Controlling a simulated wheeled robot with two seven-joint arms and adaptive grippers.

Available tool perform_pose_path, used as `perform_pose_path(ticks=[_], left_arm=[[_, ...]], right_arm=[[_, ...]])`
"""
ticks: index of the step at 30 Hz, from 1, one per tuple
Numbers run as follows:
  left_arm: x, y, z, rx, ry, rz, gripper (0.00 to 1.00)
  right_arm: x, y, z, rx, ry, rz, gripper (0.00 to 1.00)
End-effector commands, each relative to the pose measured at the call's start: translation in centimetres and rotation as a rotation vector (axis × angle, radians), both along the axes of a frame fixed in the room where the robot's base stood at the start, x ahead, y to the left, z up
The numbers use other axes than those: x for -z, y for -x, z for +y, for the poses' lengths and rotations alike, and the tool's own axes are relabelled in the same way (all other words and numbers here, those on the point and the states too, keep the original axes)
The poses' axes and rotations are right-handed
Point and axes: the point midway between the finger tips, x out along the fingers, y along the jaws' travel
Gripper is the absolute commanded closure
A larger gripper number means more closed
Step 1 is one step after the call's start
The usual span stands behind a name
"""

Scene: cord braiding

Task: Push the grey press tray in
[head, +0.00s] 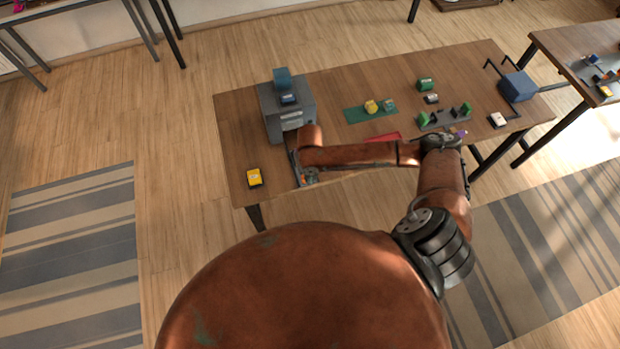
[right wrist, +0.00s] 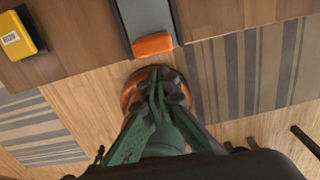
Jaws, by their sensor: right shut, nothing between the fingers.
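The grey press tray (right wrist: 146,14) sticks out of the grey press (head: 290,110) toward the table's near edge. The tray has an orange handle (right wrist: 152,44) at its front end. In the head view a strip of the tray (head: 293,163) shows beside my right arm, which hides much of the rest. My right gripper (right wrist: 157,77) is shut and empty, with green fingers. Its tips are just in front of the orange handle in the right wrist view; I cannot tell if they touch it. My left gripper is not in view.
A yellow box (head: 254,178) lies left of the tray near the table's front edge. A green mat (head: 358,115) with a yellow block (head: 371,106) is right of the press. Several small blocks and a blue box (head: 517,87) stand farther right. The table's left front is mostly clear.

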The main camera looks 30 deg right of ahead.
Motion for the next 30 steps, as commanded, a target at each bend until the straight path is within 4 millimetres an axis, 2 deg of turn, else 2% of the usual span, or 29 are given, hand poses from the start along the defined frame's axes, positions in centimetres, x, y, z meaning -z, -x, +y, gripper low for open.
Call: perform_pose_path(ticks=[1,7,11,30], left_arm=[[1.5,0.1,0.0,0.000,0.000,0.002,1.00],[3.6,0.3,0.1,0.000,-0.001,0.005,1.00],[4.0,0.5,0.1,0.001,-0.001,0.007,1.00],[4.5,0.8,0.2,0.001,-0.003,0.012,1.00]], right_arm=[[1.5,0.0,0.0,0.000,0.000,0.001,1.00],[3.5,0.0,0.0,0.000,-0.001,0.000,1.00],[3.8,-0.4,-0.1,0.001,-0.001,-0.002,1.00],[3.6,-4.6,-1.0,0.002,0.000,-0.003,1.00]])
